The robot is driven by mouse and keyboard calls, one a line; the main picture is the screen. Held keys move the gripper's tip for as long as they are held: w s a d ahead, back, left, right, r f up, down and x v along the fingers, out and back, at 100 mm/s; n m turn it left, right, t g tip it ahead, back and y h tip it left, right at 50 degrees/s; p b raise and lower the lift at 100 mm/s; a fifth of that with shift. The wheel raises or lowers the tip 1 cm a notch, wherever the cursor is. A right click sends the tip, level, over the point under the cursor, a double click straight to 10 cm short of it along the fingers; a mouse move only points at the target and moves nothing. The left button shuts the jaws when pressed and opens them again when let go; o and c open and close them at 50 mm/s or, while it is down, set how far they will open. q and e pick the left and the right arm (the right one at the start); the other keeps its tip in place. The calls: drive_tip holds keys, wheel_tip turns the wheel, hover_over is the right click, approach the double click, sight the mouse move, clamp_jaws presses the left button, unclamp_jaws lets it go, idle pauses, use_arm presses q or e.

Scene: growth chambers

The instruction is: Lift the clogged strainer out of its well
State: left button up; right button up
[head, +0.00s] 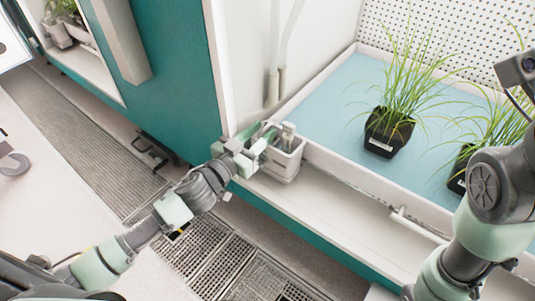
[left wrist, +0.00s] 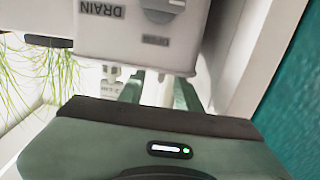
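A small white well box (head: 284,166) stands on the ledge at the tray's near left corner. A grey upright piece (head: 288,133), perhaps the strainer's top, shows in its opening; the rest of the strainer is hidden. My left gripper (head: 264,134) is at the left rim of the box, its two green fingers apart. In the left wrist view the fingers (left wrist: 158,90) also stand apart, with pale surfaces visible between them; I see no clear grip on anything. A white housing (left wrist: 120,35) marked DRAIN shows upside down there. My right gripper is out of view.
Potted grass plants (head: 388,132) stand in the blue-floored tray (head: 330,100). White pipes (head: 273,85) hang behind the box. A teal chamber wall (head: 180,70) is at the left. A white pipe fitting (head: 418,226) runs along the ledge. Floor grating (head: 200,252) lies below.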

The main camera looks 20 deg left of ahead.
use_arm(q)
drive_tip(key=shift+w, duration=0.3)
clamp_jaws()
idle(1.3)
